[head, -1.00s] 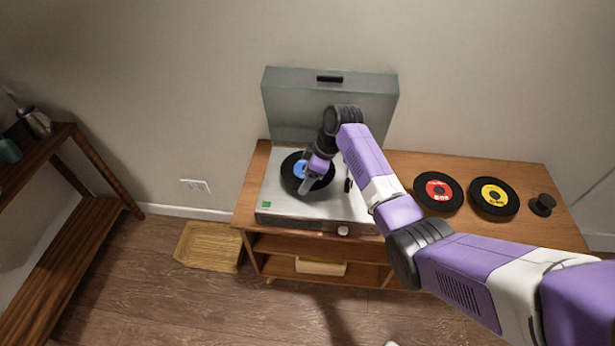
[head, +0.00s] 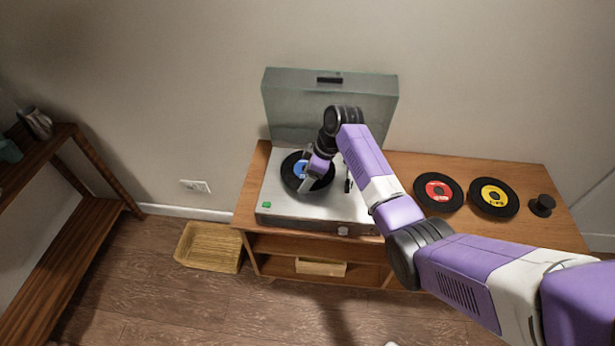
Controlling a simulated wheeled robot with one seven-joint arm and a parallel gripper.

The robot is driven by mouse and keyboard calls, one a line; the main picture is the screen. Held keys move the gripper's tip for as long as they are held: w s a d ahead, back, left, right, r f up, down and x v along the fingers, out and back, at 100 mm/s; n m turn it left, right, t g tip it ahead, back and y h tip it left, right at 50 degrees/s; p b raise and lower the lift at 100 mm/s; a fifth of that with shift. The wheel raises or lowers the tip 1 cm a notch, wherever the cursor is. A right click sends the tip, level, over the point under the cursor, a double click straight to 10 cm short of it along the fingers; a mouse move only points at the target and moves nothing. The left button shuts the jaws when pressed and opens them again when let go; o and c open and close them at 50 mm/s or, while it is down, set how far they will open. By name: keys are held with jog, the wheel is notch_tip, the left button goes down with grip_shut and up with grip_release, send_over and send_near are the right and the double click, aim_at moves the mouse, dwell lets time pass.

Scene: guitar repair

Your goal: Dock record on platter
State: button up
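A black record with a blue label (head: 293,177) lies flat at the platter of the grey turntable (head: 281,208). The platter itself is hidden beneath the record, and I cannot tell whether the record is fully seated. My gripper (head: 306,186) points down over the right part of the record, next to the label. Its fingers are small and partly hidden by my wrist, so I cannot tell whether they touch or grip the record. The turntable's lid (head: 330,105) stands open behind it.
A record with a red label (head: 438,193), one with a yellow label (head: 494,198) and a small black knob-like object (head: 542,206) rest on the wooden cabinet (head: 410,222) to the right. A woven basket (head: 209,247) is on the floor. A wooden shelf (head: 98,181) stands at left.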

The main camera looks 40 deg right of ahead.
jog(key=shift+s+f+b, duration=0.1)
jog(key=shift+f+b, duration=0.3)
jog(key=shift+f, duration=0.25)
jog(key=shift+a+f, duration=0.1)
jog(key=shift+f, duration=0.15)
jog(key=o, duration=1.3)
jog(key=shift+s, duration=0.1)
jog(key=shift+o, duration=0.2)
jog(key=p+v, duration=0.2)
jog(key=shift+r, duration=0.25)
jog(key=shift+p+v, duration=1.2)
jog(key=shift+v, duration=0.45)
jog(key=v, duration=0.5)
jog(key=shift+r, duration=0.2)
